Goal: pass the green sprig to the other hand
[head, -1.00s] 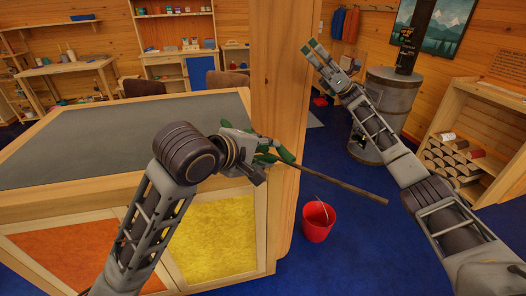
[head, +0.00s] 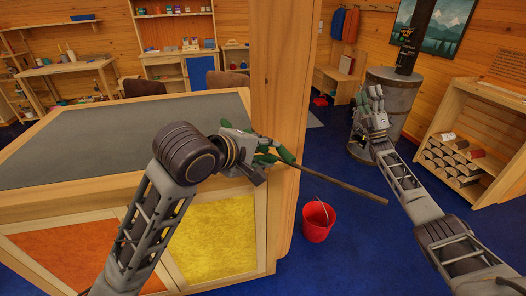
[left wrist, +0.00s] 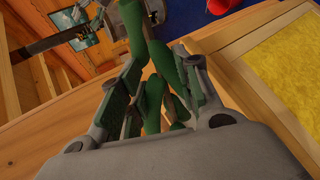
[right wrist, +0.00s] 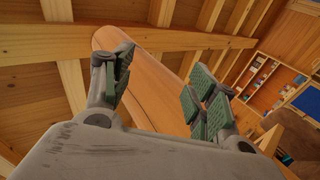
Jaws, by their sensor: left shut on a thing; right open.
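The green sprig (head: 284,155) has green leafy parts near my left gripper and a long brown stem (head: 345,184) that points right and down over the floor. My left gripper (head: 262,156) is shut on the sprig, beside the wooden post. In the left wrist view the green parts of the sprig (left wrist: 155,85) lie between the fingers. My right gripper (head: 369,98) is open and empty, up and to the right of the sprig, in front of the metal stove. In the right wrist view its fingers (right wrist: 160,90) stand apart with nothing between them.
A wooden post (head: 282,100) stands between the grey-topped counter (head: 130,135) and the open room. A red bucket (head: 318,222) is on the blue floor below the stem. The metal stove (head: 392,90) and a log rack (head: 470,130) are at the right.

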